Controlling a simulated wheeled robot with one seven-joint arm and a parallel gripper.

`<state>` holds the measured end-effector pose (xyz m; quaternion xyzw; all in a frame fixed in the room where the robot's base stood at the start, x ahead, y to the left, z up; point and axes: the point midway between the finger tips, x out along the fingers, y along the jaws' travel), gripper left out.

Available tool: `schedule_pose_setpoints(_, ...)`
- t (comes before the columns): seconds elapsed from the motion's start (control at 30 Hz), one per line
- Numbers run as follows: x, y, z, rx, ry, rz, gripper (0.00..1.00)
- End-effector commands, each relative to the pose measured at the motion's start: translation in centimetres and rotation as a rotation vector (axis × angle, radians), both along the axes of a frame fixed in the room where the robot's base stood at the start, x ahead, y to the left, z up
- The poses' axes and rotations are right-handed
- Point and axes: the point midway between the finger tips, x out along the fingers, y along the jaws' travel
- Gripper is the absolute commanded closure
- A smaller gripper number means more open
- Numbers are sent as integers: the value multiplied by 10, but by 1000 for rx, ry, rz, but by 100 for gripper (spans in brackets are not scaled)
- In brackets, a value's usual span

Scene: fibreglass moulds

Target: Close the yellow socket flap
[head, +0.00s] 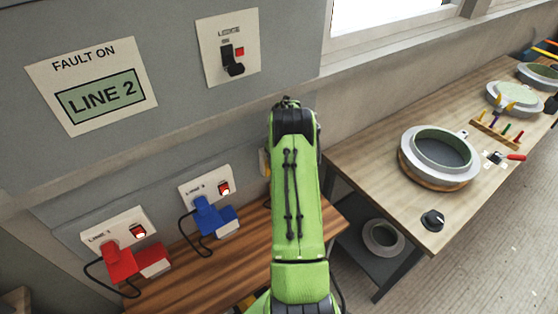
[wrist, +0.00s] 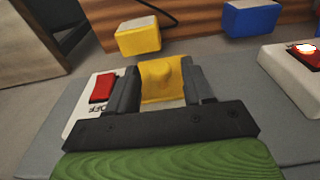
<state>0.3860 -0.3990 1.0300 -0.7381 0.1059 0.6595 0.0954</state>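In the wrist view a yellow flap-like part (wrist: 162,80) with a rounded bump shows between the two dark fingers of my gripper (wrist: 163,92). The fingers are apart. I cannot tell whether they touch the yellow part, or how far the flap is swung. Beside it, on the pale socket plate (wrist: 77,120), is a red switch (wrist: 102,88) near the letters OFF. In the head view my arm hides the yellow socket and my gripper; only a sliver of a pale plate (head: 263,163) shows left of the arm.
A separate yellow block (wrist: 138,37) lies near the wooden bench, with a black cord behind it. A blue block (wrist: 250,18) is at its right. Red (head: 120,264) and blue (head: 207,213) plugs sit at the other sockets. A bench with a round mould (head: 408,162) stands right.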

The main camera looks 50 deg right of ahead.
Motion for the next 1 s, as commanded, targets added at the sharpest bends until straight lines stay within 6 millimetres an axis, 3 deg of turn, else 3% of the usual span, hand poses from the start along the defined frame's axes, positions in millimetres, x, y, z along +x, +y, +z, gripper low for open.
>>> schedule_pose_setpoints(0.27, 1, 0, 2, -2, -3, 0, 48)
schedule_pose_setpoints(0.37, 0, -1, 14, -3, -4, 0, 48)
schedule_pose_setpoints(0.8, -14, 3, 130, -5, -5, 0, 48)
schedule_pose_setpoints(1.0, -16, 5, 155, -1, -2, 0, 48)
